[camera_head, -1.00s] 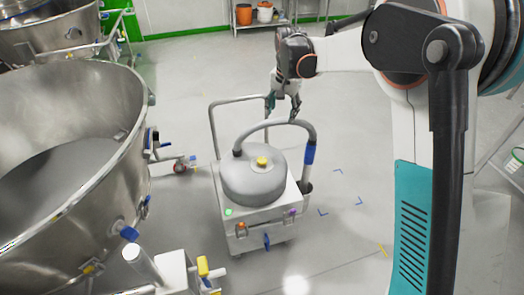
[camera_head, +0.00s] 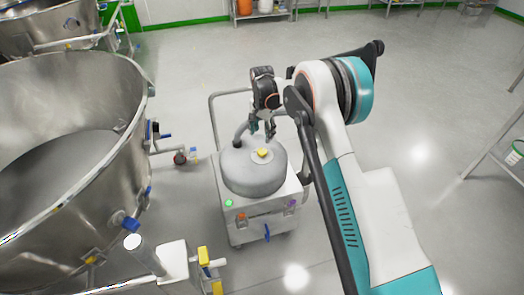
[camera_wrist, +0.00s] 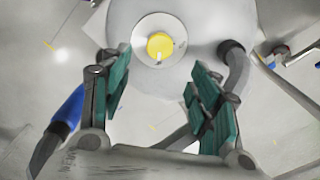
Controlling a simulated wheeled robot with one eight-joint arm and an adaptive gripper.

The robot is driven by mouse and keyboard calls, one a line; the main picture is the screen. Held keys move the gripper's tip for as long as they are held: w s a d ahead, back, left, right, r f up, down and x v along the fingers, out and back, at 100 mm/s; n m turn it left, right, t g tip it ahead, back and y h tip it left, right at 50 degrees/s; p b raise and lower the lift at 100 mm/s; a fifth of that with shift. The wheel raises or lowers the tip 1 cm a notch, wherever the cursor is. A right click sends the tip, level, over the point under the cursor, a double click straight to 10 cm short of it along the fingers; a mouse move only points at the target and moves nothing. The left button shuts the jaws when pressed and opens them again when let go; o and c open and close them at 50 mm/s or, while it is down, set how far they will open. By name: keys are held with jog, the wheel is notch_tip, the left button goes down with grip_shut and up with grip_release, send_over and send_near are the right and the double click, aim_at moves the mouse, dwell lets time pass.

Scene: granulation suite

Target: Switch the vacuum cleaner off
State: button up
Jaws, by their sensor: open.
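The vacuum cleaner (camera_head: 255,176) stands on the floor in the middle of the head view, a grey drum on a white wheeled base with a rear handle frame. A yellow knob (camera_head: 263,153) sits on a pale disc on top of the drum. In the wrist view the yellow knob (camera_wrist: 160,46) shows a dark mark at its lower edge. My gripper (camera_head: 263,130) is open and empty, above the drum just behind the knob. In the wrist view the teal fingers of my gripper (camera_wrist: 158,105) are wide apart, with the knob beyond their tips. A green light (camera_head: 229,203) shows on the base's front.
A large steel bowl (camera_head: 142,110) stands close on the left, with blue and yellow fittings near the cleaner. The cleaner's hose (camera_wrist: 236,68) curves beside my gripper. Shelving (camera_head: 490,150) is at the far right. Open floor lies behind and right of the cleaner.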

aim_at(262, 151)
notch_tip(262, 151, down, 10)
jog(key=b, duration=0.3)
jog(key=c, duration=1.1)
